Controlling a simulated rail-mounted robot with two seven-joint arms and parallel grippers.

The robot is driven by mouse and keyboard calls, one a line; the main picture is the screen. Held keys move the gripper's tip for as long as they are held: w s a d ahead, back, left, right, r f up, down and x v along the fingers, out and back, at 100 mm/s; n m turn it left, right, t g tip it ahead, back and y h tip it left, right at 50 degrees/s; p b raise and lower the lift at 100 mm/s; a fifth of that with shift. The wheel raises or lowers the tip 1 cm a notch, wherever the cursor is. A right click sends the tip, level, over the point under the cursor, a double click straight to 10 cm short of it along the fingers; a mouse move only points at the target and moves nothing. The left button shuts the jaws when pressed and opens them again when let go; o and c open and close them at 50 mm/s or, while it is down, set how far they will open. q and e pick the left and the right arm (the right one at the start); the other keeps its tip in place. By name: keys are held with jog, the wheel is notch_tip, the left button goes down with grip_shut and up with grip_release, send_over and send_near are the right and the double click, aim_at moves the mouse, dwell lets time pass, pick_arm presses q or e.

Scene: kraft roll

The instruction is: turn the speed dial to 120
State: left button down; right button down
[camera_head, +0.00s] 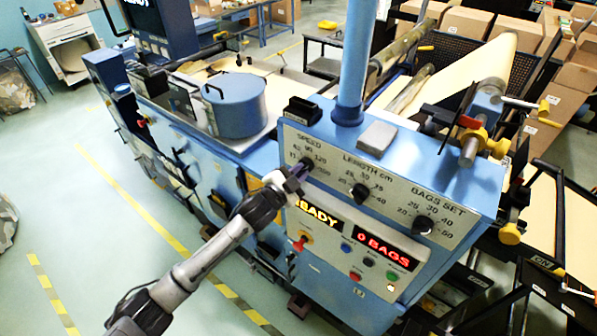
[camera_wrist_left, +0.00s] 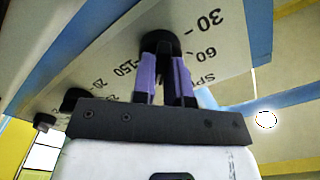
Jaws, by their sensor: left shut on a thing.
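The speed dial (camera_head: 308,163) is a black round knob at the left of the sloped control panel, under the word SPEED. Its numbers, including 120, are printed around it. My left gripper (camera_head: 297,176) is shut on the dial, reaching it from the lower left. In the left wrist view, the purple fingers (camera_wrist_left: 166,62) close on the dark dial (camera_wrist_left: 160,40), with 30, 60 and 150 legible nearby. The fingers hide much of the knob, and I cannot tell which number its pointer faces. My right gripper is not in view.
The length dial (camera_head: 360,192) and bags-set dial (camera_head: 423,225) sit to the right on the same panel. Below are a READY display (camera_head: 320,214), partly hidden by my arm, a red 0 BAGS display (camera_head: 384,249) and several buttons. A blue post (camera_head: 354,70) rises behind the panel.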

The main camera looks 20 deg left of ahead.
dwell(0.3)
pick_arm(q)
jog(key=c, duration=1.1)
grip_release()
jog(key=shift+c, duration=0.2)
jog(key=shift+s, duration=0.1)
jog(key=b+v, duration=0.3)
jog(key=v, duration=1)
jog(key=shift+s, duration=0.3)
jog(key=shift+a, duration=0.1)
